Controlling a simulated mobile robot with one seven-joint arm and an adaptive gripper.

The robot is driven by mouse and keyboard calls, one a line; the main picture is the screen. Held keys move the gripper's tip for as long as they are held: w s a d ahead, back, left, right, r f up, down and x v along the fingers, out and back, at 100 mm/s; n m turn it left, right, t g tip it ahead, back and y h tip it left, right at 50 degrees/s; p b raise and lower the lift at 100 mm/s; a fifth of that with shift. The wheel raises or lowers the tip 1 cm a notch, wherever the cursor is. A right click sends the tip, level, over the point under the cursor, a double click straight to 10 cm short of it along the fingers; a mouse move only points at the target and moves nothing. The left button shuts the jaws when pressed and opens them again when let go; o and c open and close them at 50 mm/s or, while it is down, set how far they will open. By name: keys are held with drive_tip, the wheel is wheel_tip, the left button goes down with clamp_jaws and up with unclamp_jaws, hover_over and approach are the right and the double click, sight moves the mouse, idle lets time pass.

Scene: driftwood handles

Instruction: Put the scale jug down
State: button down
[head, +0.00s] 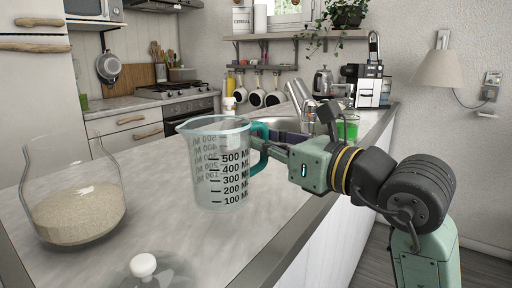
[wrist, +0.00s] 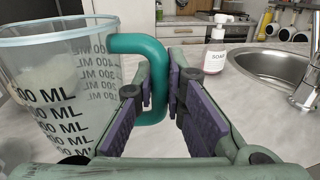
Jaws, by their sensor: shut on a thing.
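The scale jug (head: 220,170) is clear, with black ML marks and a teal handle (head: 260,148). It is upright in the head view, over the grey counter. I cannot tell whether its base touches the counter. My gripper (head: 276,151) comes from the right and is shut on the handle. In the wrist view the jug (wrist: 62,90) fills the left side, and its handle (wrist: 154,75) passes between the purple finger pads of my gripper (wrist: 167,95). The fingers hide part of the handle.
A glass jar of grain (head: 80,205) stands to the left and a clear lid with a white knob (head: 143,266) lies in front. Behind are a sink (head: 275,124) and, in the wrist view, a soap bottle (wrist: 215,50). The counter (head: 165,225) is bare around the jug.

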drive_tip(key=shift+w+d+f+p, duration=0.4)
drive_tip(key=shift+w+f, duration=0.35)
drive_tip(key=shift+w, duration=1.2)
drive_tip(key=shift+w+d+f+p, duration=0.15)
drive_tip(key=shift+w+f+p, duration=0.5)
drive_tip(key=shift+w, duration=1.35)
drive_tip(key=shift+w+d+f+p, duration=0.3)
drive_tip(key=shift+w+f, duration=0.6)
drive_tip(key=shift+w, duration=1.05)
drive_tip(key=shift+f, duration=0.2)
drive_tip(key=c, duration=1.7)
unclamp_jaws()
drive_tip(key=shift+o, duration=0.2)
drive_tip(key=shift+r, duration=0.1)
drive_tip(key=shift+d+r, duration=0.1)
drive_tip(key=shift+r, duration=0.05)
drive_tip(key=b+v, duration=0.2)
drive_tip(key=v, duration=1)
